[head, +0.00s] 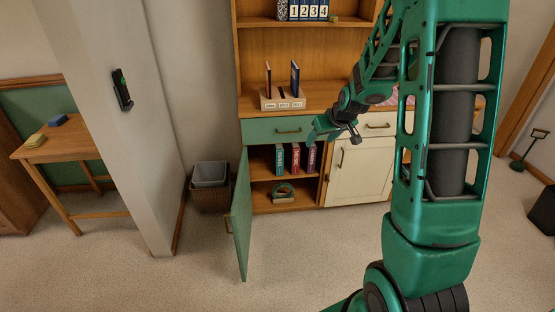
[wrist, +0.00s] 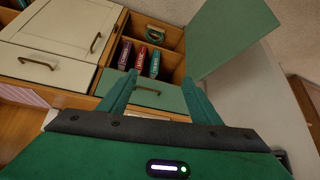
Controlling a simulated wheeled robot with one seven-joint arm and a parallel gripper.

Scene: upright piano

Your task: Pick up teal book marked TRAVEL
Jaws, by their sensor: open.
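The teal book (head: 279,160) stands upright at the left of a short row of books in the open lower cabinet. In the wrist view, which looks upside down, the teal book (wrist: 154,64) is at the right end of the row, between my fingertips in the picture but farther off. The lettering on its spine is too small to read. My gripper (head: 318,132) is open and empty, in front of the teal drawer, above and to the right of the book. Its two green fingers also show in the wrist view (wrist: 161,78).
A red book (head: 295,158) and a purple book (head: 311,157) stand beside it. A teal cabinet door (head: 241,215) hangs open at left. The closed drawer (head: 275,131) is above the books. A roll-like object (head: 284,190) lies on the shelf below.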

